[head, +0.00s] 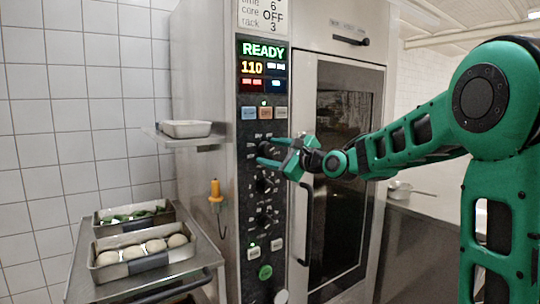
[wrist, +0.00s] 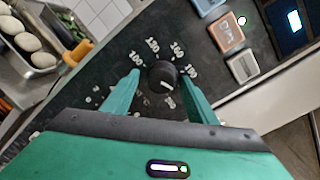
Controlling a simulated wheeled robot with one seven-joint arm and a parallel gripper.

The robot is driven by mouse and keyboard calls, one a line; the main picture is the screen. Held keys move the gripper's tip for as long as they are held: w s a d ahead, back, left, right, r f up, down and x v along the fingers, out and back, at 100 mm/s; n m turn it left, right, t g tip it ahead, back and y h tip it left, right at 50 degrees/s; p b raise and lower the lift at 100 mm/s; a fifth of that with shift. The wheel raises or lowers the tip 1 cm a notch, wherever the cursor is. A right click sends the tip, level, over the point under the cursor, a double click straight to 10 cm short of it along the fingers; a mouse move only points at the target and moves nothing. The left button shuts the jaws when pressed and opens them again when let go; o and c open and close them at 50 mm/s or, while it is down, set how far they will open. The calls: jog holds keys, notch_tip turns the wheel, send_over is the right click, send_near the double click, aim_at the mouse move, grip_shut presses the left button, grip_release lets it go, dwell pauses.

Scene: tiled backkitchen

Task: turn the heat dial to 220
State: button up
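The heat dial (wrist: 162,74) is a round black knob on the oven's dark control panel (head: 250,215). In the wrist view, numbers around it read 100, 130, 160 and 190; I cannot make out 220. Its white mark points toward the lower right of that picture. My gripper (wrist: 160,76) is at the panel with one green finger on each side of the dial. A small gap shows at the left finger; contact at the right finger is unclear. In the head view my gripper (head: 266,153) hides most of this dial. The display (head: 263,66) reads READY and 110.
More knobs (head: 264,186) sit below on the panel, and buttons (head: 265,113) above. The oven door handle (head: 306,222) stands out to the right. An orange-handled probe (head: 215,190), a small shelf (head: 190,139) and a cart with dough trays (head: 146,262) are at left.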

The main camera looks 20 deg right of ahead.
jog(key=v, duration=1)
jog(key=shift+s, duration=0.35)
jog(key=shift+d, duration=0.15)
jog(key=s+d+f+n+g+h, duration=0.3)
jog(key=s+d+f+n+g, duration=0.15)
jog(key=s+f, duration=0.45)
jog(key=s+d+f+n+g+h, duration=0.35)
jog(key=s+d+f+n, duration=0.2)
jog(key=f, duration=0.55)
jog(key=s+d+f+n+g, duration=0.1)
jog(key=s+f+n+g, duration=0.2)
jog(key=s, duration=1)
jog(key=s+d+f+n+g, duration=0.1)
jog(key=s+f+g, duration=0.4)
jog(key=s, duration=0.8)
jog(key=shift+d+f+n+g+h, duration=0.35)
jog(key=shift+f+n, duration=0.25)
jog(key=shift+n, duration=0.3)
jog(key=shift+s, duration=0.1)
